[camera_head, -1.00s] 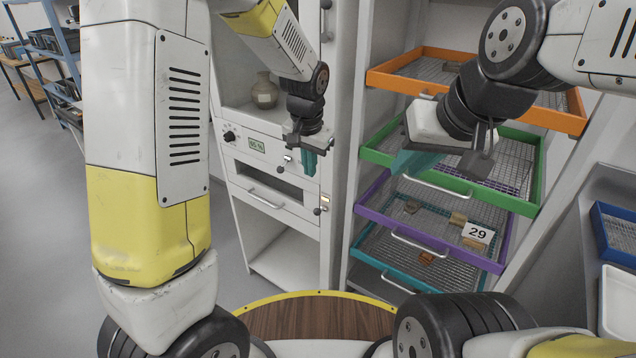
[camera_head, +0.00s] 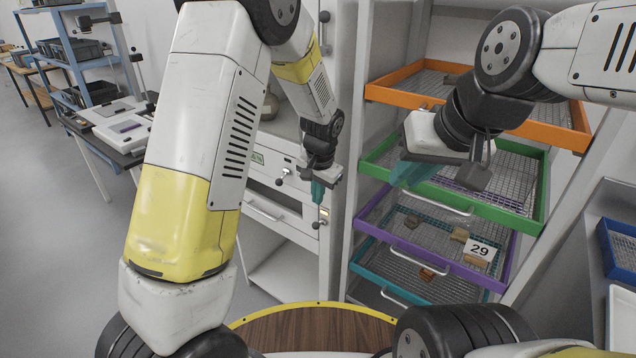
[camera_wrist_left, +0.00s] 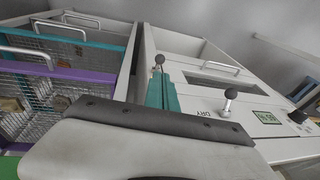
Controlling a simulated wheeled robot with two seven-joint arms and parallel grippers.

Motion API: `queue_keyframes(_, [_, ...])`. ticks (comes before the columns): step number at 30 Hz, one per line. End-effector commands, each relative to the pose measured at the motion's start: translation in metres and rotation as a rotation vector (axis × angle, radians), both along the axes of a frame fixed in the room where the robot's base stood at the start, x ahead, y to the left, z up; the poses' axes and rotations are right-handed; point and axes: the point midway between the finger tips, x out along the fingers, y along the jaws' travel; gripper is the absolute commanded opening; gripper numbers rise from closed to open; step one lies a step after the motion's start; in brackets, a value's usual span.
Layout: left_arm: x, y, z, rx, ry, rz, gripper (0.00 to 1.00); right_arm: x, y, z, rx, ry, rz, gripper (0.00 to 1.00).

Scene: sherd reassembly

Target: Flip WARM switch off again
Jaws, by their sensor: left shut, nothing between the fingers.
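The cabinet front carries two small toggle levers with dark ball knobs. One lever (camera_head: 283,176) sits near the green display; in the left wrist view this lever (camera_wrist_left: 230,96) stands beside the label DRY. The other lever (camera_head: 317,224) is lower right, below a small amber light (camera_head: 323,212); it also shows in the left wrist view (camera_wrist_left: 159,62), just past my fingertips. No WARM label is readable. My left gripper (camera_head: 318,192) is shut and empty, its teal fingers just above the lower lever; contact cannot be told. My right gripper (camera_head: 412,173) hangs before the rack, its opening unclear.
Wire drawers with orange, green, purple (camera_head: 373,222) and teal rims stand right of the cabinet, with sherds and a 29 card (camera_head: 480,250) in the lower ones. A drawer handle (camera_head: 262,210) sticks out of the cabinet. A round wooden top (camera_head: 310,328) is in front.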

Motion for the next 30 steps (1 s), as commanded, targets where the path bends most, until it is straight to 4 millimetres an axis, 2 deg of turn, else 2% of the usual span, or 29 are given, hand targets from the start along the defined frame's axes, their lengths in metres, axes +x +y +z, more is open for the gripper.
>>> queue_keyframes(1, [0.002,0.001,-0.013,0.003,0.004,0.001,0.0,0.0,0.0,0.0,0.0,0.0,0.0,0.18])
queue_keyframes(6, [0.01,0.003,-0.049,0.003,0.004,0.002,0.0,0.0,0.0,0.0,0.0,0.0,0.0,0.18])
queue_keyframes(13, [0.019,0.004,-0.086,0.001,0.002,0.0,0.0,0.0,0.0,0.0,0.0,0.0,0.0,0.18])
queue_keyframes(19, [0.023,0.004,-0.099,0.0,0.0,0.001,0.0,0.0,0.0,0.0,0.0,0.0,0.0,0.18])
queue_keyframes(30, [0.023,0.004,-0.1,-0.001,-0.002,0.001,0.0,0.0,0.0,0.0,0.0,0.0,0.0,0.18])
